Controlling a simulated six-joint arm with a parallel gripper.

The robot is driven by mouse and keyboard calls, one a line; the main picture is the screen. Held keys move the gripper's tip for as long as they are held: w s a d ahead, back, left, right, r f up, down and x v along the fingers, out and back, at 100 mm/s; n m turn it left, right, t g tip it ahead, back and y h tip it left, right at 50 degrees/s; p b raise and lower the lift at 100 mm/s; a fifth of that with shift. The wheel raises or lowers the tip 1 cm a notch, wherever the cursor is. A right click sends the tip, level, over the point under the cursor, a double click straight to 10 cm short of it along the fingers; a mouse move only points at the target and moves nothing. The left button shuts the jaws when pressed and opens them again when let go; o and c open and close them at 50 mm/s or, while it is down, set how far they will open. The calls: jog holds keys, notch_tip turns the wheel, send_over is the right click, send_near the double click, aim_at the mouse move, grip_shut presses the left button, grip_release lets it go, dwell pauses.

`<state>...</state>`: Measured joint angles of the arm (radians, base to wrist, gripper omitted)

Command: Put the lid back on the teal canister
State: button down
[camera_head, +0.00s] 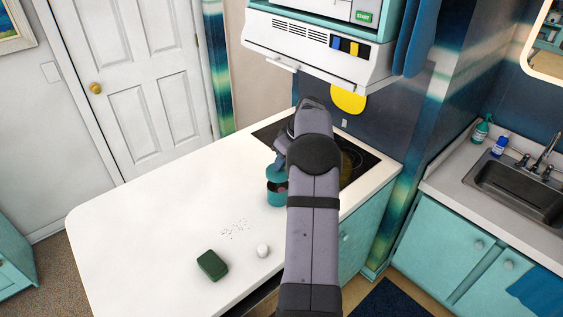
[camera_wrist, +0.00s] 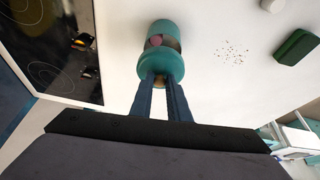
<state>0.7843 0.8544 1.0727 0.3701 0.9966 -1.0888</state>
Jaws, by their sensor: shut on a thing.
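The teal canister (camera_head: 277,198) stands upright on the white counter, left of the cooktop; it also shows in the wrist view (camera_wrist: 159,27). Its top is open, and something pinkish and brown shows inside. The teal lid (camera_wrist: 160,62) is in front of the canister's opening in the wrist view and overlaps part of it. My gripper (camera_wrist: 161,79) is shut on the lid. In the head view the lid (camera_head: 275,172) appears just above the canister's rim, with a gap showing the inside. I cannot tell whether the lid touches the rim. My arm hides most of the gripper there.
A dark green block (camera_head: 212,265), a small white round thing (camera_head: 263,251) and scattered crumbs (camera_head: 235,230) lie on the counter (camera_head: 140,215) in front of the canister. The black cooktop (camera_head: 358,165) is to the right, partly behind my arm. The counter's left part is clear.

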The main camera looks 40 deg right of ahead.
aim_at(283, 172)
jog(key=shift+f+b, duration=1.9)
jog(key=shift+f, duration=1)
jog(key=shift+f+b, duration=0.15)
jog(key=shift+b, duration=0.25)
dwell(0.4)
dwell(0.3)
jog(key=c, duration=1.1)
grip_release()
jog(key=shift+r, duration=0.2)
jog(key=shift+r+p, duration=2.4)
jog(key=shift+r, duration=0.95)
grip_shut()
